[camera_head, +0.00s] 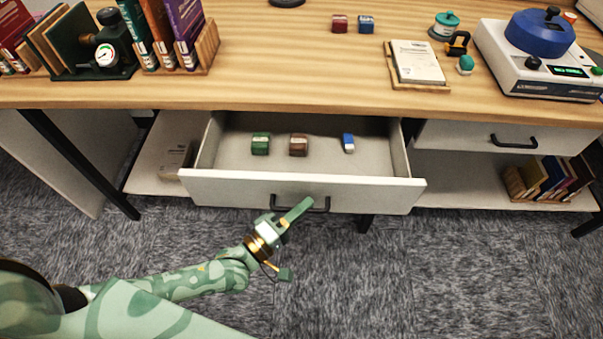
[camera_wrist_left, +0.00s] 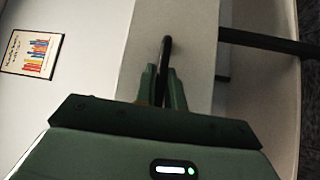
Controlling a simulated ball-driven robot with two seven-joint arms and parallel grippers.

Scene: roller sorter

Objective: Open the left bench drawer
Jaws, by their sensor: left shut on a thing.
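The left bench drawer (camera_head: 300,190) is pulled out from under the wooden bench in the head view, with its inside showing. Its dark bar handle (camera_head: 322,207) is on the white front panel. My left gripper (camera_head: 301,208) is at the handle. In the left wrist view the fingers (camera_wrist_left: 163,88) are closed around the dark handle bar (camera_wrist_left: 165,52). Inside the drawer lie a green block (camera_head: 260,144), a brown block (camera_head: 298,145) and a blue-and-white piece (camera_head: 348,143). My right gripper is not in view.
The bench top (camera_head: 290,65) holds books at the left, red and blue blocks, a notepad (camera_head: 416,62) and a blue-topped device (camera_head: 540,55). A shut drawer (camera_head: 470,137) is at the right, above a shelf with books (camera_head: 550,178). Carpet in front is clear.

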